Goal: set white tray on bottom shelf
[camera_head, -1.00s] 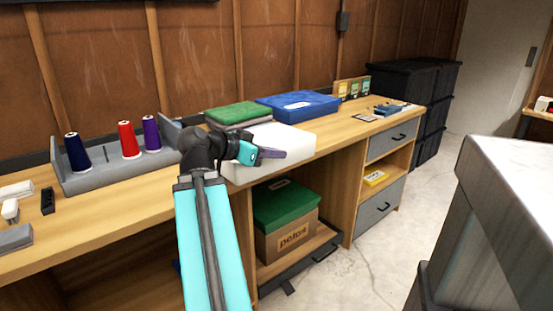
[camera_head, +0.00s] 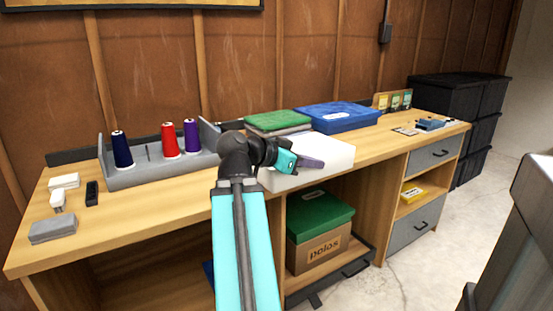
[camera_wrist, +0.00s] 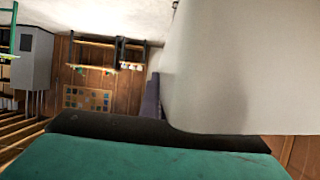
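The white tray (camera_head: 318,158) shows as a thick white block at the bench's front edge, covering part of that edge in the head view. In the wrist view the tray (camera_wrist: 245,70) fills the right side, close against my gripper. The other finger is hidden behind the tray; the grip appears shut on it. Below the benchtop, a low shelf (camera_head: 352,262) holds a cardboard box with a green lid (camera_head: 320,232) marked "polos".
A spool rack (camera_head: 150,172) stands left. A counter (camera_head: 520,240) stands at the far right.

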